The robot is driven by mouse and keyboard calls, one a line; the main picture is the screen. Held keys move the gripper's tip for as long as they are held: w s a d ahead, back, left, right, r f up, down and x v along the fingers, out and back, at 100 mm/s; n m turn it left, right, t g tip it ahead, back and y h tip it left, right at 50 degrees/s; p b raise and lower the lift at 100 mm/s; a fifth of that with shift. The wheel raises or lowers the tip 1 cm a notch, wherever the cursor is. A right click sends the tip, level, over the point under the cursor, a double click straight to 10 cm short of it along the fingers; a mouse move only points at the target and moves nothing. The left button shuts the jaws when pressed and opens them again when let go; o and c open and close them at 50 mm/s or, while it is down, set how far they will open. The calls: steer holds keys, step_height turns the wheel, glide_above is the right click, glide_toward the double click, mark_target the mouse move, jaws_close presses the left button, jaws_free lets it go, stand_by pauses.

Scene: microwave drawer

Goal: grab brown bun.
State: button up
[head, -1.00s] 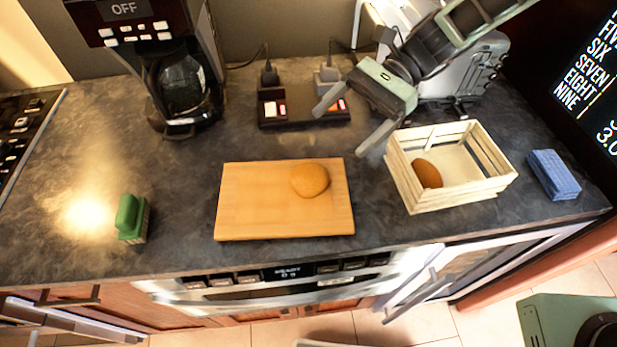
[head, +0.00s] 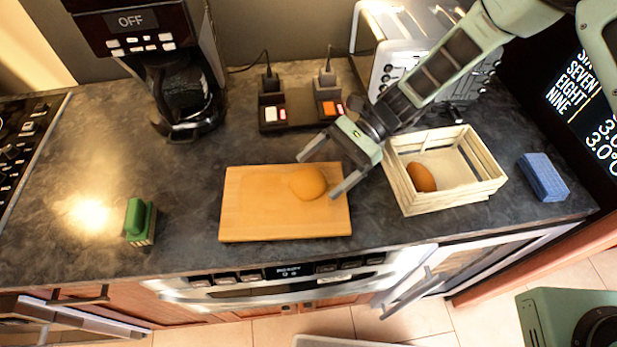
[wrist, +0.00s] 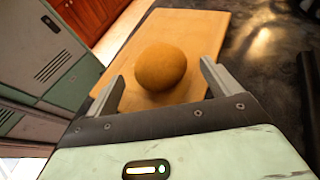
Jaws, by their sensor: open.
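A round golden-brown bun (head: 308,182) sits on the upper right part of a wooden cutting board (head: 250,215). My gripper (head: 320,176) is open, with its two fingers spread on either side of the bun in the head view. In the wrist view the bun (wrist: 161,67) lies ahead, between and a little beyond the fingertips of the empty gripper (wrist: 160,78). I cannot tell whether a finger touches the bun. A darker brown, egg-shaped bun or roll (head: 421,177) lies in the pale wooden crate (head: 455,198) to the right.
A coffee maker (head: 180,80) stands at the back left, a toaster (head: 395,45) at the back right. Power sockets (head: 300,110) are behind the board. A green sponge or brush (head: 138,222) is at left, a blue sponge (head: 543,177) at right.

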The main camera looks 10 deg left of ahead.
mark_target(319, 173)
steer(key=shift+p+x, duration=0.4)
steer(key=shift+x, duration=1.25)
steer(key=c, duration=1.1)
steer(key=shift+o, duration=0.2)
